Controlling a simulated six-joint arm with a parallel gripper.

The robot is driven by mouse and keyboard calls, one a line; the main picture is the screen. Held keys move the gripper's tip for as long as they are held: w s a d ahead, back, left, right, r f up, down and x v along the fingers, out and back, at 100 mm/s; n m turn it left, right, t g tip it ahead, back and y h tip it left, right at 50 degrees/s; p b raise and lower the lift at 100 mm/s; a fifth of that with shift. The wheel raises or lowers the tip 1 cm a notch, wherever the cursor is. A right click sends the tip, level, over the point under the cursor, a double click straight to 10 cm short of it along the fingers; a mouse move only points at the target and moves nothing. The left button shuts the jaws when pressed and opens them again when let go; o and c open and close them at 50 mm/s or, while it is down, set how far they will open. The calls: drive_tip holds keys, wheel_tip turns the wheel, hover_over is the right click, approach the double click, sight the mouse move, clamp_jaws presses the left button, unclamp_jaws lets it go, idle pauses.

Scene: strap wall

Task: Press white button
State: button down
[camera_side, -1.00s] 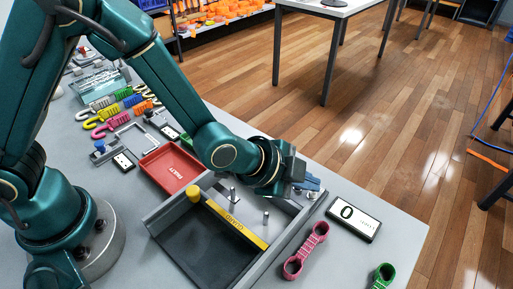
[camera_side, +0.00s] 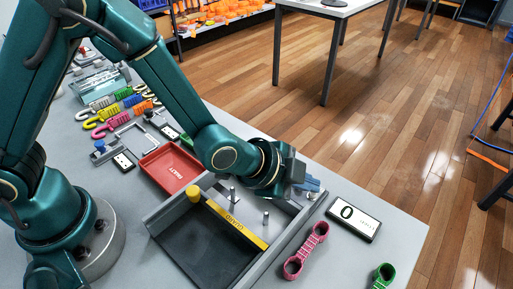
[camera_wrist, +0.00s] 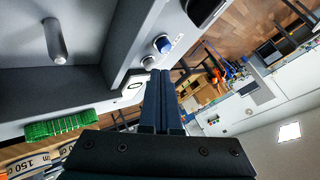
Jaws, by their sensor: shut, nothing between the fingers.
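My gripper (camera_wrist: 160,74) is shut and empty, its two dark fingers pressed together in the wrist view. In the side view my gripper (camera_side: 312,186) is at the far right corner of the grey box fixture (camera_side: 279,262). In the wrist view, a small pale button (camera_wrist: 147,62) on the fixture's grey face lies just beside the fingertips. A blue button (camera_wrist: 162,44) sits a little above it. I cannot tell whether the fingertips touch the pale button. The buttons cannot be made out in the side view.
A yellow guard bar (camera_side: 237,224) and upright metal pegs stand on the fixture. A display reading 0 (camera_side: 354,218) lies right of it. A pink link (camera_side: 305,252) and a red tray (camera_side: 170,167) are nearby.

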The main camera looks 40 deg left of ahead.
sight(305, 197)
drive_tip(key=shift+r, duration=0.65)
drive_tip(key=shift+r, duration=2.5)
